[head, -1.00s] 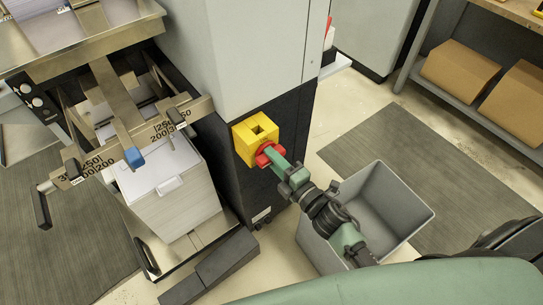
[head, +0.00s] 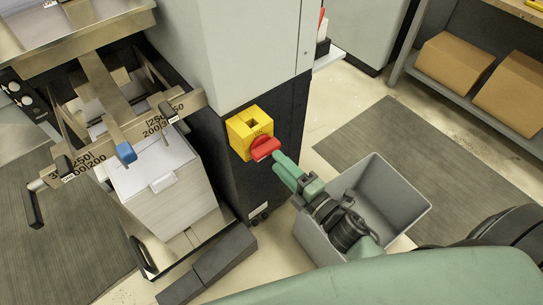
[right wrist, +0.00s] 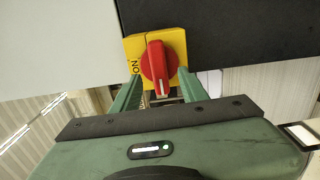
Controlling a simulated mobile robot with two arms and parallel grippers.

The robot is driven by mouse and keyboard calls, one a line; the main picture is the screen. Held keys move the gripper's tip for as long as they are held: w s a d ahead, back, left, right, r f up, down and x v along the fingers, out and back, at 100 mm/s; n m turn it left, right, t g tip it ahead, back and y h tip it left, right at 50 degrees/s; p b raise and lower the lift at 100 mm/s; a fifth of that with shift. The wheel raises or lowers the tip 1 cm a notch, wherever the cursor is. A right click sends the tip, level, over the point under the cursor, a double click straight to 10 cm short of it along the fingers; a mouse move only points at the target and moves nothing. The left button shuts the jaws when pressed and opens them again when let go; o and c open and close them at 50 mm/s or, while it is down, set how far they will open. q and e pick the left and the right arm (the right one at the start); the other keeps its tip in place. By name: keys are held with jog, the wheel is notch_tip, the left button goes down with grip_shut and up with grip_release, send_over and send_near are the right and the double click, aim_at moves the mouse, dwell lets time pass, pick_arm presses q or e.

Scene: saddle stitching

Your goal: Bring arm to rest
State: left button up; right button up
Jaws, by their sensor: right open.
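My right gripper (head: 281,166) is just in front of and below the red rotary switch handle (head: 265,149) on its yellow housing (head: 238,138), fixed to the machine's dark side. In the right wrist view the gripper (right wrist: 158,92) has its two green fingers apart, on either side of the lower part of the red handle (right wrist: 158,66), not closed on it. The handle stands roughly upright in that view, with "ON" lettering at the left of the yellow plate (right wrist: 132,48). My left gripper is out of view.
A grey open bin (head: 418,208) stands on the floor beneath my right arm. The machine's grey cabinet (head: 235,50) rises behind the switch. A paper stack (head: 165,205) sits under a metal frame at left. Cardboard boxes (head: 458,62) lie on a shelf at back right.

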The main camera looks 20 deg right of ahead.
jog(key=shift+v, duration=0.8)
